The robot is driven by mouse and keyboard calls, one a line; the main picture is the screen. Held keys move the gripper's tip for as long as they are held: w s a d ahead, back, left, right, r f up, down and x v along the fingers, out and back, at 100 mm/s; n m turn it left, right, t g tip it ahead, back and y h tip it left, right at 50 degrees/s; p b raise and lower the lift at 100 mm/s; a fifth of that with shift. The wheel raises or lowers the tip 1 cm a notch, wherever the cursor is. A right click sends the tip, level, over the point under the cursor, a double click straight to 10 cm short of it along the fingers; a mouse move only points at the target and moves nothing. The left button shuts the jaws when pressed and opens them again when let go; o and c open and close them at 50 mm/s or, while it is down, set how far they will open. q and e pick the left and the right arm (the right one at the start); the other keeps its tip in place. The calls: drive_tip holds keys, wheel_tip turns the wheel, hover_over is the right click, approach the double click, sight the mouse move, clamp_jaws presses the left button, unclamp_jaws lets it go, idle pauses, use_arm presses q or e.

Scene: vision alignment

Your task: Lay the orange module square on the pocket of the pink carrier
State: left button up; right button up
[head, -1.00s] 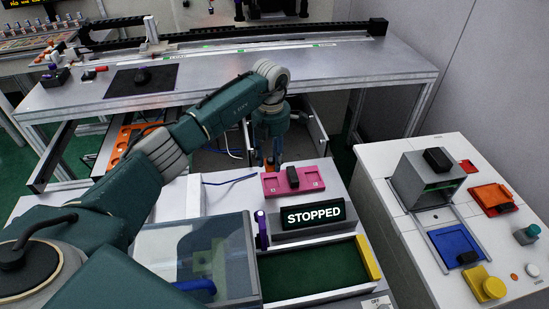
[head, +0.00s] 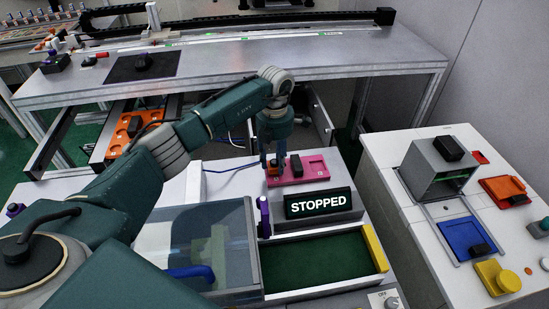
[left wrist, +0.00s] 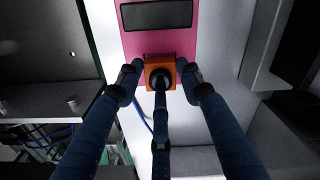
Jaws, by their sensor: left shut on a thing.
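My left gripper (head: 275,163) is at the carrier's left end, fingers pointing down. It is shut on the orange module (left wrist: 147,70), a small square piece with a round dark centre. In the left wrist view the module overlaps the carrier's near end and looks roughly square to it. I cannot tell whether it touches the carrier. My right gripper is out of view.
The STOPPED sign (head: 318,203) stands just in front of the carrier. A purple-topped post (head: 263,215) and a green-floored tray (head: 320,259) are nearer. A clear-lidded box (head: 200,245) is at front left. A grey box machine (head: 438,170) stands on the right table.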

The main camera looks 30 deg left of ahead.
use_arm(q)
drive_tip(key=shift+f, duration=0.55)
drive_tip(key=shift+f+b, duration=0.2)
drive_tip(key=shift+b, duration=0.15)
drive_tip(key=o, duration=1.2)
drive_tip(key=shift+o, duration=0.2)
wheel_tip(320, 180, up, 12)
